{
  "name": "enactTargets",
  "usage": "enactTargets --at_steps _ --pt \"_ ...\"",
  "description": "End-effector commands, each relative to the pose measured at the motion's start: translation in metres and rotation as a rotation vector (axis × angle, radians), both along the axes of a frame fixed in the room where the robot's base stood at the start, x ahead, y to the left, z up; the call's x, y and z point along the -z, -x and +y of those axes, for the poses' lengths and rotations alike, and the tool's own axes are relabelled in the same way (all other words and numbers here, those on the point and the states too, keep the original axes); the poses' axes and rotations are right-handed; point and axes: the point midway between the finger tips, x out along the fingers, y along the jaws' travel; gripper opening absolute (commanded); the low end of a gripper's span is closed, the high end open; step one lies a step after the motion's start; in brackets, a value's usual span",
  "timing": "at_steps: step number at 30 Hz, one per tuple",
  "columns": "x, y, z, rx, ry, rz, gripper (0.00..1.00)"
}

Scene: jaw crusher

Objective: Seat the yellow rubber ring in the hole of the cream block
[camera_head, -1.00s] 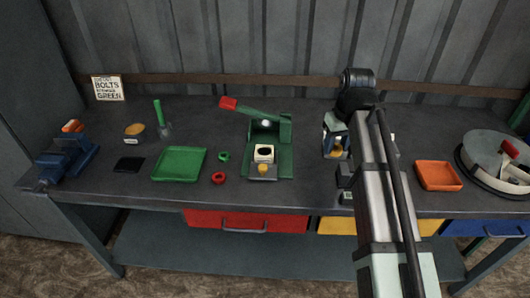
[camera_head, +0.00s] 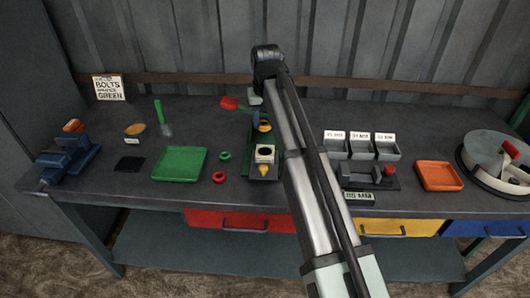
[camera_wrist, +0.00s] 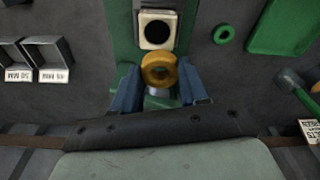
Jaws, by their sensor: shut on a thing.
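The cream block (camera_head: 264,152) with its dark round hole sits on the green press (camera_head: 246,165). The block (camera_wrist: 156,30) also shows at the top of the wrist view, its hole open and empty. My gripper (camera_wrist: 159,78) is shut on the yellow rubber ring (camera_wrist: 159,70), which sits between the blue fingertips. In the head view the ring (camera_head: 264,126) shows behind the block, partly under my arm. Its height above the press is hard to tell.
The press's red-handled lever (camera_head: 229,103) stands behind and left. A red ring (camera_head: 219,177), a green ring (camera_head: 225,156) and a green tray (camera_head: 180,163) lie left. Labelled bins (camera_head: 361,148) and an orange tray (camera_head: 438,176) are right. A small yellow piece (camera_head: 264,169) is at the press front.

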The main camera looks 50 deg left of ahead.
Motion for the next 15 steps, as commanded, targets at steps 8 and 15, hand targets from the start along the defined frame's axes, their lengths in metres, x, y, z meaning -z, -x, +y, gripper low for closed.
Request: enactTargets --at_steps 8,15 --pt "-0.001 -0.004 0.002 0.207 0.001 -0.001 0.14" --pt "0.013 -0.003 0.001 0.249 0.002 0.000 0.14"
